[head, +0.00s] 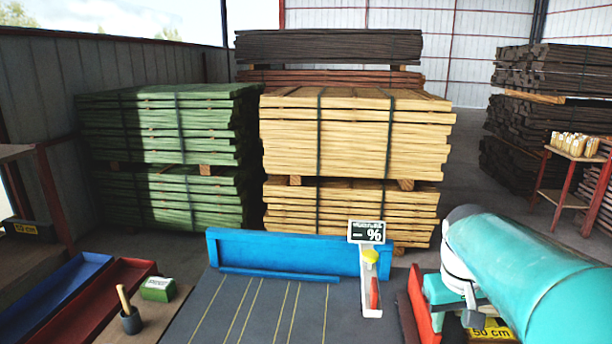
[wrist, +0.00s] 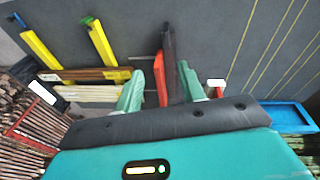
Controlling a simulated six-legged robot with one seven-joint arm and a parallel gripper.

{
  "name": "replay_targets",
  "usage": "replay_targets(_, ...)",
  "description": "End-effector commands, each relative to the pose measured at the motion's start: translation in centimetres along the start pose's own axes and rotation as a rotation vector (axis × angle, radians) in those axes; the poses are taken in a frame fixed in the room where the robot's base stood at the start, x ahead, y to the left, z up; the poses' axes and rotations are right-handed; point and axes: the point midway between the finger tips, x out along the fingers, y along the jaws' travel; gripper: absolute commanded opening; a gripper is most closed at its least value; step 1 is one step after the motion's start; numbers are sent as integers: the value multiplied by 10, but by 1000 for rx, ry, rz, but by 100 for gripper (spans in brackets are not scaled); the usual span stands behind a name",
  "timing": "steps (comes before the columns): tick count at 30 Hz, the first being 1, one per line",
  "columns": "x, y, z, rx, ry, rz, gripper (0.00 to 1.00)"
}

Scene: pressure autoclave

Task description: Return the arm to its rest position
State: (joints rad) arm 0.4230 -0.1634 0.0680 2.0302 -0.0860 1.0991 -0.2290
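My gripper (wrist: 159,72) shows in the wrist view with its two green fingers spread apart. No object is seen pinched between them. Beyond the fingers, a red piece (wrist: 160,80) and a dark bar (wrist: 169,45) lie on the grey surface, seen through and beside the gap.
A grey lined board (head: 262,310) with a blue back stop (head: 285,248) and a sign (head: 366,232) stands in front. Red and blue trays (head: 105,290) lie at left, beside a small green box (head: 158,289). Green (head: 165,130) and tan timber stacks (head: 350,140) fill the back.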

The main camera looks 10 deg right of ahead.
Motion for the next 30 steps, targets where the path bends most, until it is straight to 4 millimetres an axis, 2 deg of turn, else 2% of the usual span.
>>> replay_targets(1, -9, -20, 10, -13, 38, -3, 40)
replay_targets(6, -26, -70, 45, -33, 150, -31, 40)
replay_targets(12, -32, -118, 91, -52, 273, -95, 40)
replay_targets(15, -30, -133, 108, -56, 316, -128, 40)
replay_targets(21, -27, -144, 123, -58, 350, -158, 40)
replay_targets(30, -28, -144, 122, -57, 349, -157, 40)
